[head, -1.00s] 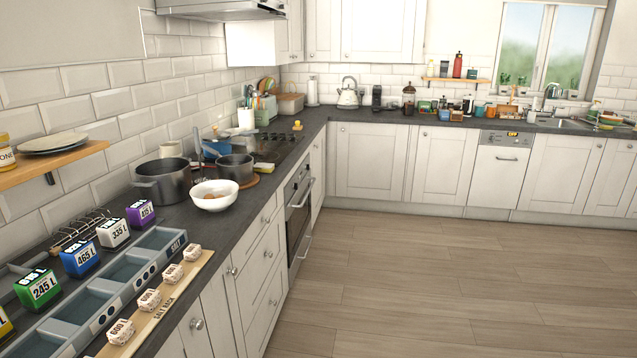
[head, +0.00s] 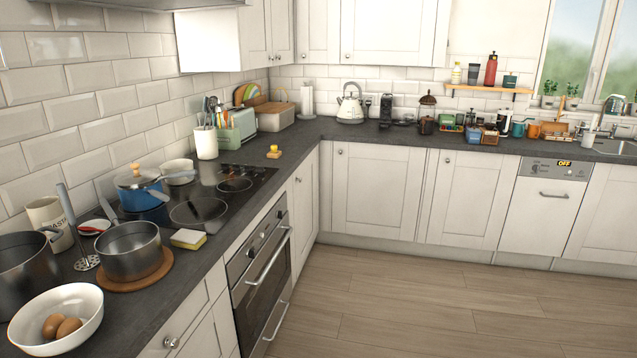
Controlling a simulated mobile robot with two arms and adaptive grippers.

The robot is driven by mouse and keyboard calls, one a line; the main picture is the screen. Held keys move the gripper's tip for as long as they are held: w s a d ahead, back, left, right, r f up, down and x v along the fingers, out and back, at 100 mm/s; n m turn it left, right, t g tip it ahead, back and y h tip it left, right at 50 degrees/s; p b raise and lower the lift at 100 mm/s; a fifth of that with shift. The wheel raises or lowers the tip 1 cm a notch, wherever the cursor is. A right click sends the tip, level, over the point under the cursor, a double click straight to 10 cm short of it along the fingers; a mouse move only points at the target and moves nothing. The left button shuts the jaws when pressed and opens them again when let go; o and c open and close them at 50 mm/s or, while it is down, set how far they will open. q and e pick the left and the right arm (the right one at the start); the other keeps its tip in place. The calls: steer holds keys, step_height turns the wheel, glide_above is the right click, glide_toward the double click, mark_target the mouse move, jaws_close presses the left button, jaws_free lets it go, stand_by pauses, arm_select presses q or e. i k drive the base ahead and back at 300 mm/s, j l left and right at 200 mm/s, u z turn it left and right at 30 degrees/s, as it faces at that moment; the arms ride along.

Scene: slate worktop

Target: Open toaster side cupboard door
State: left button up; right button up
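A green toaster (head: 240,128) stands on the left worktop near the corner. Below it, between the oven and the corner, is a narrow white cupboard door (head: 306,200), seen at a slant and shut. A small knob shows near its upper part. Above the toaster, a white wall cupboard (head: 268,32) is also shut. Neither of my grippers is in view.
The oven (head: 262,280) with its bar handle is left of the narrow door, under the black hob (head: 205,200). Pans and a white bowl with eggs (head: 58,318) stand nearer on the worktop. The wooden floor (head: 400,310) is clear.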

mark_target(305, 178)
steer(key=i, duration=1.9)
steer(key=i+j+u, duration=0.15)
steer(key=u, duration=0.5)
